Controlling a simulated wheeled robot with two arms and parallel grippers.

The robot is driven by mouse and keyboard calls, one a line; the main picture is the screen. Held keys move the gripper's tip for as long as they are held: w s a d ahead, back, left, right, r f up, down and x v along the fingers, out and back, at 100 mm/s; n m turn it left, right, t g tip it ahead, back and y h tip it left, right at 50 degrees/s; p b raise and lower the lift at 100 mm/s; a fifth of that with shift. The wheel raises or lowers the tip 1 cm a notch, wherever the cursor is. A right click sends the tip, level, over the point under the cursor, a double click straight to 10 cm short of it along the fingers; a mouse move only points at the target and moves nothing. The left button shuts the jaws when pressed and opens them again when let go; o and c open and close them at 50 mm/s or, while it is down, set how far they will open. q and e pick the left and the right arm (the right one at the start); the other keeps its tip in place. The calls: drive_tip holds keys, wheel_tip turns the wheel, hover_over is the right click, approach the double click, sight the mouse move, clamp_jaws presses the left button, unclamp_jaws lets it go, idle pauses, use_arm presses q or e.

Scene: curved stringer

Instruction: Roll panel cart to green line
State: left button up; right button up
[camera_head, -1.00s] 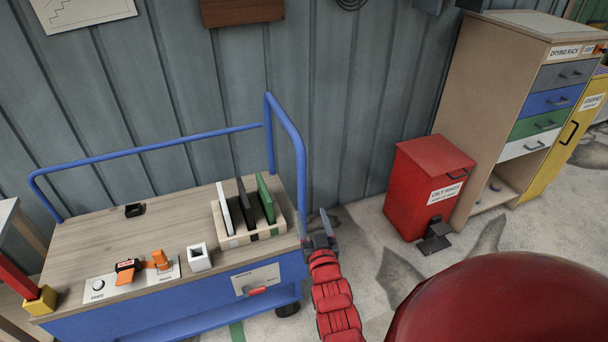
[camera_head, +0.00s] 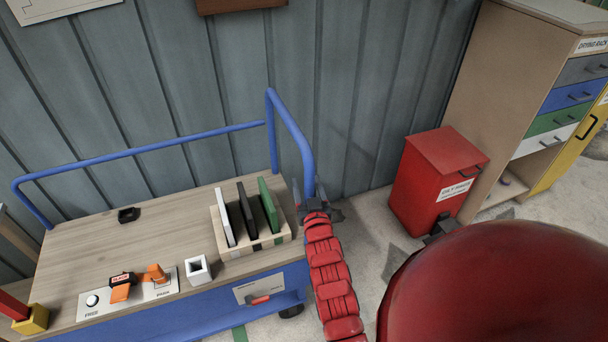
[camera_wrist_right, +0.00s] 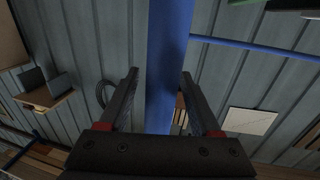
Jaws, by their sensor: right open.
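The panel cart (camera_head: 165,240) has a wooden deck, a blue body and blue tube handles. Three thin panels, white, black and green (camera_head: 268,205), stand upright in a slotted wooden block on its right end. A small piece of green line (camera_head: 239,334) shows on the floor below the cart; the rest is hidden. My right gripper (camera_head: 309,190) is at the cart's right handle post (camera_head: 290,130). In the right wrist view, the blue post (camera_wrist_right: 168,60) runs between the open fingers of my right gripper (camera_wrist_right: 160,75); I cannot tell whether they touch it. My left gripper is out of view.
A plate with a white button and orange lever (camera_head: 155,274) and a white square cup (camera_head: 198,269) are on the deck. A red bin (camera_head: 436,180) and a drawer cabinet (camera_head: 510,100) stand right. The corrugated wall (camera_head: 370,90) is close behind the cart.

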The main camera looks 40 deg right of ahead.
drive_tip(key=shift+r, duration=0.15)
drive_tip(key=shift+c, duration=0.8)
clamp_jaws()
idle(0.6)
